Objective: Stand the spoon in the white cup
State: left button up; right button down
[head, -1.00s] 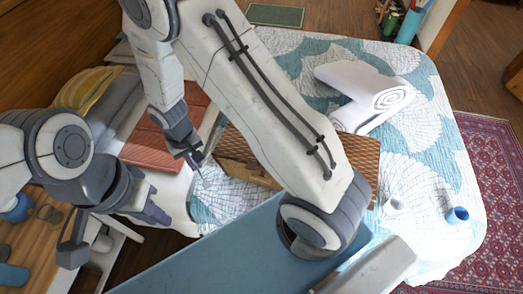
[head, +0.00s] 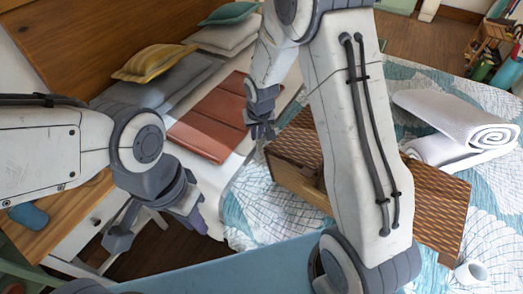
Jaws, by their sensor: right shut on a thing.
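The white cup (head: 470,272) stands on the bed quilt at the lower right of the head view, beside the woven wooden box. My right gripper (head: 262,134) is at the left end of that box, well to the left of the cup. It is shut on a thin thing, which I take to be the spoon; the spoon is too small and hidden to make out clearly. My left gripper (head: 158,228) is open and empty, low at the left, near the bedside table.
The woven wooden box (head: 440,200) lies on the patterned quilt (head: 490,225), partly behind my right arm. A rolled white towel (head: 460,125) lies beyond it. A red-brown folded blanket (head: 212,118) and pillows (head: 155,62) are at the left. A wooden bedside table (head: 60,212) bears a blue object (head: 28,216).

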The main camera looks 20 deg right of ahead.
aim_at(257, 144)
jog(key=shift+f+b, duration=0.35)
jog(key=shift+f, duration=2)
jog(key=shift+f, duration=0.2)
jog(key=c, duration=1)
grip_release()
jog(key=shift+o, duration=0.2)
